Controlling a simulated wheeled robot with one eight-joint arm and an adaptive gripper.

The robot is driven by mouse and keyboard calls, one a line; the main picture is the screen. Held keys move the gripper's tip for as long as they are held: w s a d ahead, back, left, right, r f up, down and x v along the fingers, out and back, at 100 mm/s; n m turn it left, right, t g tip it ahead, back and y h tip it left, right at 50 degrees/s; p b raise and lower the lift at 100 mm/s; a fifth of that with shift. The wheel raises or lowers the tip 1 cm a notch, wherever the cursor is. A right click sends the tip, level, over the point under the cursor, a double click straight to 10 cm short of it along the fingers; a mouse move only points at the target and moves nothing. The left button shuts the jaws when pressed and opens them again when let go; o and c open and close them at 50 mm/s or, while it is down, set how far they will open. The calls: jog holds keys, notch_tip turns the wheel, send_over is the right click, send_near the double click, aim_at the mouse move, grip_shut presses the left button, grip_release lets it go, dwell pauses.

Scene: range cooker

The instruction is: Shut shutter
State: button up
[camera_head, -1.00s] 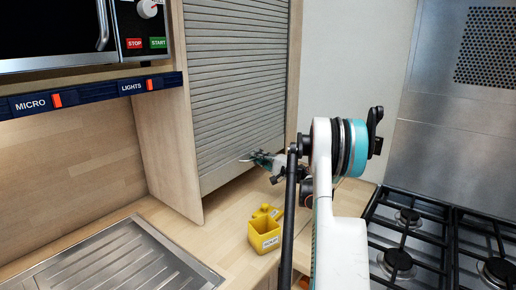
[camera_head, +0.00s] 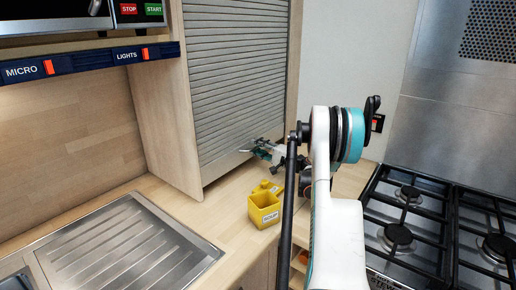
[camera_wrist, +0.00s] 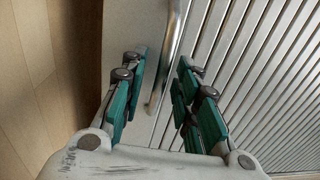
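The grey slatted shutter (camera_head: 235,75) hangs down the front of the wooden cabinet, with its plain bottom rail (camera_head: 222,165) low over the worktop. A narrow gap seems to show under the rail at its left end. My gripper (camera_head: 258,150) is at the bottom rail. In the wrist view my gripper (camera_wrist: 155,82) has its green-padded fingers apart, on either side of a curved metal bar handle (camera_wrist: 172,45) on the rail. I see space between the fingers and the bar; the slats (camera_wrist: 270,75) lie to the right. Contact with the bar is unclear.
A yellow open box (camera_head: 264,212) and a smaller yellow item (camera_head: 267,190) stand on the worktop close below my gripper. A gas hob (camera_head: 430,225) is at the right, a steel sink drainer (camera_head: 120,250) at the left. The switch panel (camera_head: 90,62) is above.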

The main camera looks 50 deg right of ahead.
jog(key=s+d, duration=0.1)
jog(key=s, duration=1.1)
jog(key=shift+f, duration=0.45)
jog(key=shift+c, duration=0.6)
